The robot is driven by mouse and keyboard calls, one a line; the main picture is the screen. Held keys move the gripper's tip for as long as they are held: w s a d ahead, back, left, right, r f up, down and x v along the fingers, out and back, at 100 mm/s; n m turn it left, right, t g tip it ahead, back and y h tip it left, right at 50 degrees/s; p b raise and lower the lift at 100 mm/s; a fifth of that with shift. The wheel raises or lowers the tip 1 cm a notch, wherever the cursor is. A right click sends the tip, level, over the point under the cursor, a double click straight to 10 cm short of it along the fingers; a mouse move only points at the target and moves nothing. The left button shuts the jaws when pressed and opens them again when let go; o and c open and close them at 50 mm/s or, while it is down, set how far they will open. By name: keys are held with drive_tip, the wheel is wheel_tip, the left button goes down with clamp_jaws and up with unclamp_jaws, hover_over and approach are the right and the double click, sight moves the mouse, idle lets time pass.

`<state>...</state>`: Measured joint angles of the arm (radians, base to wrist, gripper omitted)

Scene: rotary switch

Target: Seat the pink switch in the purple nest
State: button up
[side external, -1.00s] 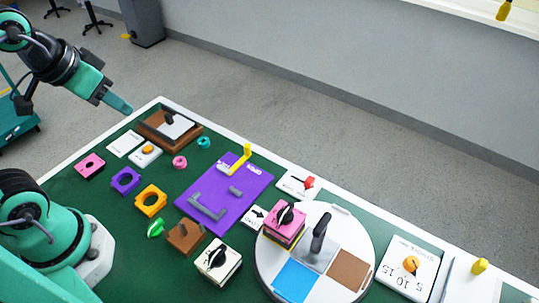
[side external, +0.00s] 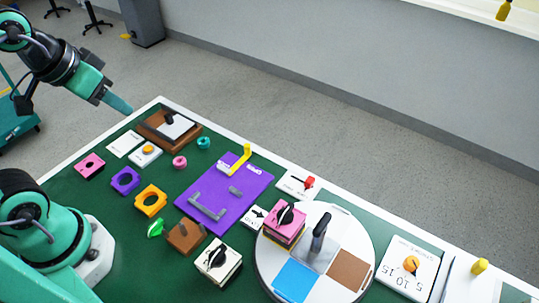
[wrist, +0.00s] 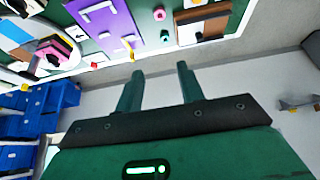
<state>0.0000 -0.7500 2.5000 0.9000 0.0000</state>
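The pink switch (side external: 285,226), a block with a black knob on top, sits on the round white turntable (side external: 262,262). It also shows at the left of the wrist view (wrist: 52,50). The purple nest (side external: 240,205) is a flat plate with grey rails and a yellow lever (side external: 244,160). It lies on the green table, left of the turntable, and shows in the wrist view (wrist: 112,42). My gripper (side external: 128,110) hangs above and beyond the table's far left corner, away from both. In the wrist view its two fingers (wrist: 160,82) stand apart with nothing between them.
A cream switch (side external: 218,262) and a brown block (side external: 186,237) stand in front of the nest. A brown wooden box (side external: 185,143) and several coloured rings lie to the left.

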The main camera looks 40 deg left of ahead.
idle(0.3)
drive_tip(key=o, duration=1)
